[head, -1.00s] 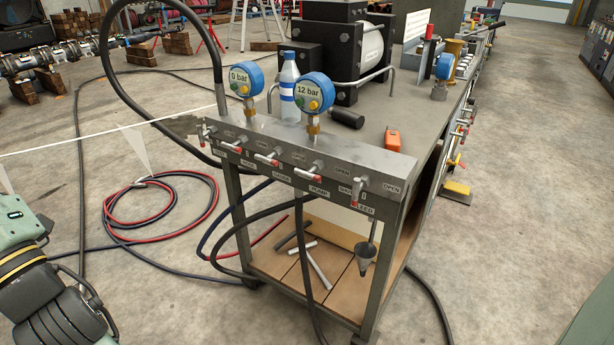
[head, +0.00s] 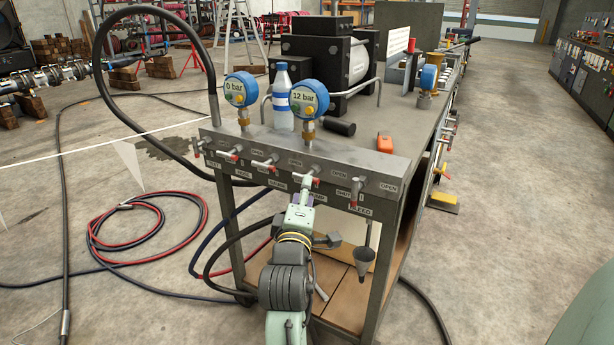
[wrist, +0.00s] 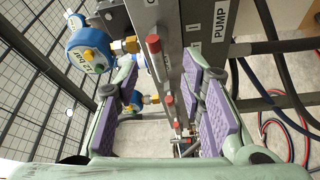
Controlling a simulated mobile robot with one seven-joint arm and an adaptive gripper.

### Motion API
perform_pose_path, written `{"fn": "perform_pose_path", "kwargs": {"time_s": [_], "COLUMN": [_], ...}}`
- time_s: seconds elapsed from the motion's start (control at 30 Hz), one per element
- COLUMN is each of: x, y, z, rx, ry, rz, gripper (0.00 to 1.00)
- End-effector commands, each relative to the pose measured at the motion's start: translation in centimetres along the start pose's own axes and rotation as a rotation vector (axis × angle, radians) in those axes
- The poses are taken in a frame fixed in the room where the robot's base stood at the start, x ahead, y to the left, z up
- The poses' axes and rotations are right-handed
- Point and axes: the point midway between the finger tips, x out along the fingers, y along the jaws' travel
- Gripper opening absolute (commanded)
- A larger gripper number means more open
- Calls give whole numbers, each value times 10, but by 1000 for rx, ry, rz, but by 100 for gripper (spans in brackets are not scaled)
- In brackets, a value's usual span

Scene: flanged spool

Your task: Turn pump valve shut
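The pump valve is a small steel tap with a red-tipped lever (head: 316,182) on the front of the grey manifold panel (head: 345,165), below the 12 bar gauge (head: 308,98). Its lever lies sideways. My gripper (head: 306,190) is at this valve and partly covers its label in the head view. In the wrist view, my gripper (wrist: 160,68) is open, its purple-padded fingers apart on either side of the panel's row of levers. The nearest red lever tip (wrist: 153,44) shows between the fingertips, close to the PUMP label (wrist: 221,18). Whether a finger touches it I cannot tell.
Neighbouring red-tipped levers include the gauge lever (head: 267,163) on the left and the bleed lever (head: 357,198) on the right. A 0 bar gauge (head: 241,90), a water bottle (head: 282,98) and an orange box (head: 385,143) are on the cart. A funnel (head: 364,262) hangs below.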

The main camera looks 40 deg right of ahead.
Motion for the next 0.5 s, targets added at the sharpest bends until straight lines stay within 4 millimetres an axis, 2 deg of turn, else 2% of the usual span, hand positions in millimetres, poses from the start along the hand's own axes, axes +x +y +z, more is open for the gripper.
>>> {"fn": "perform_pose_path", "kwargs": {"time_s": [0.03, 0.2, 0.33, 0.5], "x": [11, 41, 55, 63], "y": [3, 2, 2, 1], "z": [0, 0, -1, -1], "rx": [-1, 0, 1, 1], "ry": [-1, 0, 1, 2], "rz": [1, 1, 1, 2], "gripper": [36, 36, 36, 36]}}
